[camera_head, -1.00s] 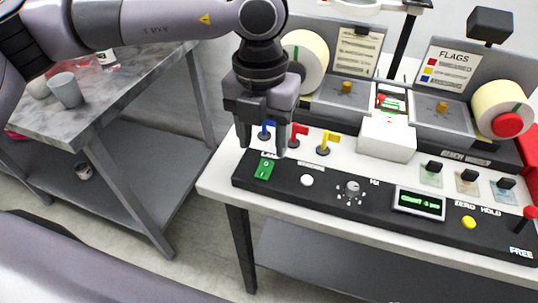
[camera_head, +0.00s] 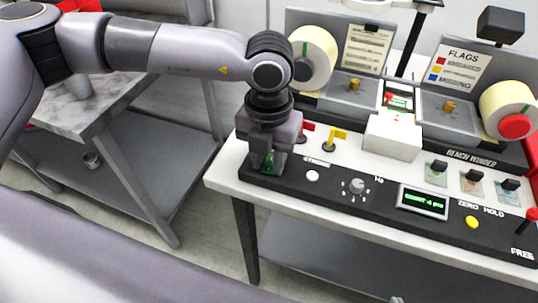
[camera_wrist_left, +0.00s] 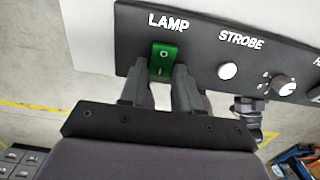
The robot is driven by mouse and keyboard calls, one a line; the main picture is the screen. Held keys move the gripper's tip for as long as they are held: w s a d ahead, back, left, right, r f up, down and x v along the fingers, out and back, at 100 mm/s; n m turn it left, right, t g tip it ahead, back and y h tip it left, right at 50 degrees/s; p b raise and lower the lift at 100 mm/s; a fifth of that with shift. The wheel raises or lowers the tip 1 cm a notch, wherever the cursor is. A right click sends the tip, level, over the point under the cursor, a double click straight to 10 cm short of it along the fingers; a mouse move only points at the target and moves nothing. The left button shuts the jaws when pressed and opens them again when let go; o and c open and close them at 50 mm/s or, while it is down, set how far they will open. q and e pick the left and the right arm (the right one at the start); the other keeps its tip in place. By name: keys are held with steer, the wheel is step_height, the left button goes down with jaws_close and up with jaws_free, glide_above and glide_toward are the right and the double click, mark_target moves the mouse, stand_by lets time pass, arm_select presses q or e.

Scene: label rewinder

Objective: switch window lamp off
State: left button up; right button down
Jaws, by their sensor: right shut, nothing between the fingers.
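The green rocker switch (camera_wrist_left: 165,61) sits under the LAMP label on the black control panel (camera_head: 335,190). Its O mark is on the label side and its I mark on the gripper side. In the head view the switch (camera_head: 269,160) is mostly hidden by my left gripper (camera_head: 268,166). That gripper points down over the left end of the panel. In the wrist view its two fingers (camera_wrist_left: 160,85) are apart, with the switch visible between and just beyond their tips. I cannot tell whether they touch it. My right gripper is not in view.
A white STROBE button (camera_wrist_left: 228,71) and a knob (camera_head: 357,187) lie to the right on the panel. Red (camera_head: 307,130) and yellow (camera_head: 334,137) levers stand behind, close to the gripper. A label roll (camera_head: 314,58) stands further back. A marble-topped table (camera_head: 75,112) is at left.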

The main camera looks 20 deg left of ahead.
arm_select(q)
jaws_close()
steer(key=shift+w+r+g, duration=0.1)
steer(key=shift+w+g, duration=0.1)
steer(key=shift+g, duration=0.55)
steer(key=shift+w+g, duration=0.2)
steer(key=shift+g, duration=0.55)
steer(key=o, duration=0.5)
jaws_free()
steer(key=shift+o, duration=0.2)
